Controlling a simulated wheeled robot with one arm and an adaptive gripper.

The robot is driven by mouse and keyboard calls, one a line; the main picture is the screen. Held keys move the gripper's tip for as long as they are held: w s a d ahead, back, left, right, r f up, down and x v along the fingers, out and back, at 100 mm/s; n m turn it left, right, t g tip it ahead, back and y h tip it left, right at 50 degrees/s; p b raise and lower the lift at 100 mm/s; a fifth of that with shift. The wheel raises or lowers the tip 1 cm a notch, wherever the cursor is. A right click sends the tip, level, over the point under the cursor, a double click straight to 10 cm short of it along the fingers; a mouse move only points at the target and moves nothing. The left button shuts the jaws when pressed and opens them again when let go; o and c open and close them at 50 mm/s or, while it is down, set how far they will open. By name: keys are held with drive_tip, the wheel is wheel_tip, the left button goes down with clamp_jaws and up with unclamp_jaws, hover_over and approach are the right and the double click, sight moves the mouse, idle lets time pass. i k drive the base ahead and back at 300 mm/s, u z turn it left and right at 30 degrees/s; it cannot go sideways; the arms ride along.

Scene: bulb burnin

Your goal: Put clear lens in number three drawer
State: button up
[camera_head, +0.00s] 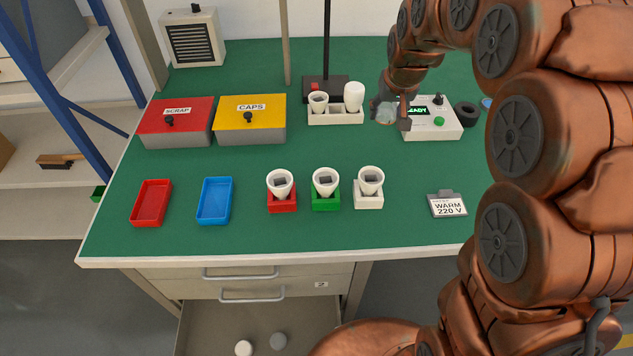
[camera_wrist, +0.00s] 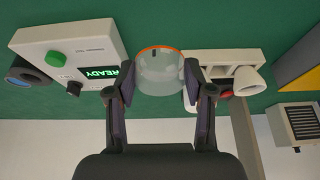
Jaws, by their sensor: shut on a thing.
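My gripper (camera_head: 391,115) is shut on the clear lens (camera_head: 385,113), held above the back right of the green table. In the wrist view, the lens (camera_wrist: 159,72) is a see-through dome with an orange rim, between the two fingers (camera_wrist: 158,95). Below the table front, a drawer (camera_head: 210,322) stands pulled open at the bottom of the head view. A white disc (camera_head: 243,348) and a grey disc (camera_head: 278,341) lie in it. Its number is not in view. The drawer front above it bears a label 2 (camera_head: 321,284).
A READY tester (camera_head: 432,122) and a white holder with bulbs (camera_head: 336,116) stand near my gripper. Red, green and white sockets (camera_head: 325,200) with cups stand mid-table. SCRAP (camera_head: 177,124) and CAPS (camera_head: 250,121) boxes, red and blue trays (camera_head: 214,208) are at left.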

sight(272, 326)
drive_tip(key=z, duration=0.1)
drive_tip(key=k, duration=1.3)
drive_tip(key=u, duration=2)
drive_tip(key=i, duration=0.5)
drive_tip(key=z, duration=0.05)
